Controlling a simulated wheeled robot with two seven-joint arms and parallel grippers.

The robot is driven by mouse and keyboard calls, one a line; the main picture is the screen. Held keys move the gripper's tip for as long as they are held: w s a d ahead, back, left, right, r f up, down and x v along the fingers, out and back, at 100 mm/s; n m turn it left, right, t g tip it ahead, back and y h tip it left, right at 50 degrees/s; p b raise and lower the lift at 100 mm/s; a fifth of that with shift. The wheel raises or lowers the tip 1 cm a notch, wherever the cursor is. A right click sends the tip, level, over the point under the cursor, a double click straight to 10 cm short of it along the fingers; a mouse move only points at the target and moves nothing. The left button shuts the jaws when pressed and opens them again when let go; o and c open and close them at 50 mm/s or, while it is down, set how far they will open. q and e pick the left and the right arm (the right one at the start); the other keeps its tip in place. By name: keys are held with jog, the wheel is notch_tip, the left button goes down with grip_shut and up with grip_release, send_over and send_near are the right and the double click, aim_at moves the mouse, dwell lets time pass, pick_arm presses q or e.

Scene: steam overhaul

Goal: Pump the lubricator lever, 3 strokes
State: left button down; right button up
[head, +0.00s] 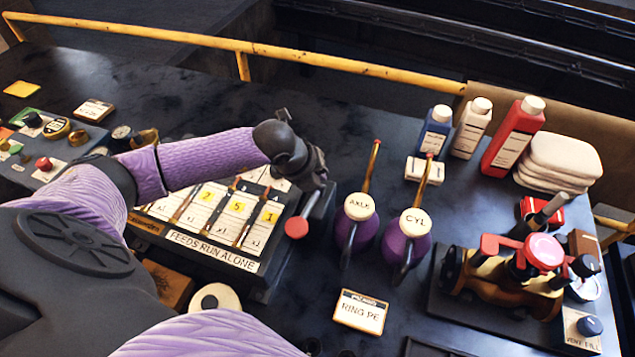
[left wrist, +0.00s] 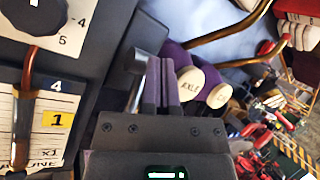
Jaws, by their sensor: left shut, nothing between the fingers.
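The lubricator (head: 213,238) is a dark box with feed cards and a "FEEDS RUN ALONE" label. On its right side a lever with a red knob (head: 297,228) sticks out, its grey shaft leading up toward my gripper. My left gripper (head: 317,182) is shut and empty, just above and beside that lever. In the left wrist view its closed fingers (left wrist: 167,85) point past the box's side, beside a grey rounded part and rod (left wrist: 138,75). I cannot tell whether they touch. The red knob does not show clearly there. My right gripper is not in view.
Purple oil cans marked AXLE (head: 359,207) and CYL (head: 415,222) stand close to the right of the lever. A "RING PE" card (head: 361,312) lies in front. Bottles (head: 513,137), folded cloths (head: 560,158) and a brass valve assembly (head: 505,280) are farther right. A yellow rail (head: 330,66) runs behind.

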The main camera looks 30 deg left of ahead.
aim_at(315, 192)
pick_arm(q)
jog(key=shift+s+d+f+b, duration=0.15)
jog(key=shift+s+f+b, duration=0.3)
jog(key=shift+f, duration=0.25)
jog(key=shift+s+d+f+b, duration=0.1)
jog(key=shift+s+f+b, duration=0.35)
jog(key=shift+f, duration=0.25)
dwell(1.0)
jog(key=shift+w+a+r+p, duration=0.1)
jog(key=shift+w+r+p, duration=0.35)
jog(key=shift+r+p, duration=0.2)
jog(key=shift+w+r, duration=0.1)
jog(key=shift+r, duration=0.1)
jog(key=r+p, duration=0.2)
jog(key=r, duration=0.1)
jog(key=w+r+p, duration=0.1)
jog(key=shift+w+a+r, duration=0.1)
jog(key=shift+a+r, duration=0.15)
jog(key=shift+w+r, duration=0.15)
jog(key=shift+r, duration=0.1)
